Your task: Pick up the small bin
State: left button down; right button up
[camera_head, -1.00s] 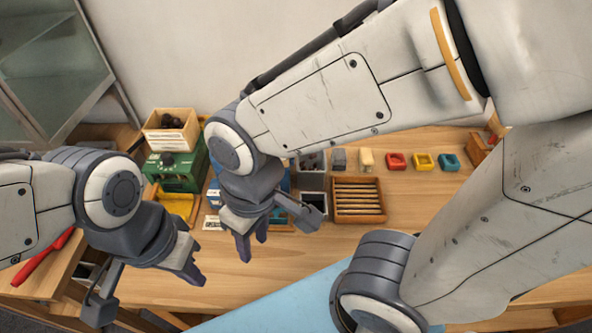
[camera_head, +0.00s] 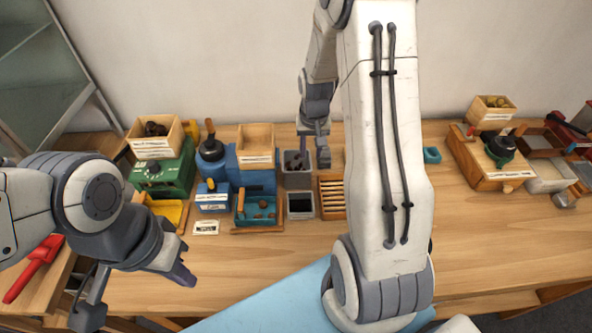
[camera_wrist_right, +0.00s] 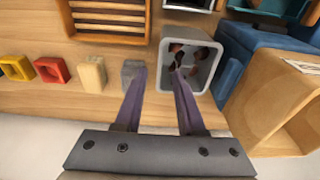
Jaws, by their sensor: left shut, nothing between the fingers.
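The small bin (camera_head: 297,181) is a grey square container on the table with a few dark brown pieces inside. It also shows in the right wrist view (camera_wrist_right: 214,38). My right gripper (camera_head: 314,155) is open above the bin's right side in the head view. In the right wrist view, my right gripper (camera_wrist_right: 160,72) has one finger over the bin's opening and the other outside it, with a bin wall between them. I cannot tell whether the fingers touch it. My left gripper (camera_head: 186,277) is shut and empty over the front left of the table.
A grey block (camera_wrist_right: 130,72) stands close beside the outer finger. A wooden slotted tray (camera_head: 332,198) and a dark-topped grey box (camera_head: 300,205) are in front of the bin. A blue machine with a wooden hopper (camera_head: 256,146) stands left. The table front is clear.

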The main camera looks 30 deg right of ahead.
jog(key=shift+w+f, duration=0.1)
jog(key=shift+f, duration=0.7)
notch_tip(320, 180, down, 5)
jog(key=shift+w+d+r+p, duration=0.1)
jog(key=shift+w+r+p, duration=0.1)
jog(key=shift+p, duration=0.75)
jog(key=shift+f, duration=0.35)
jog(key=shift+c, duration=0.3)
grip_shut()
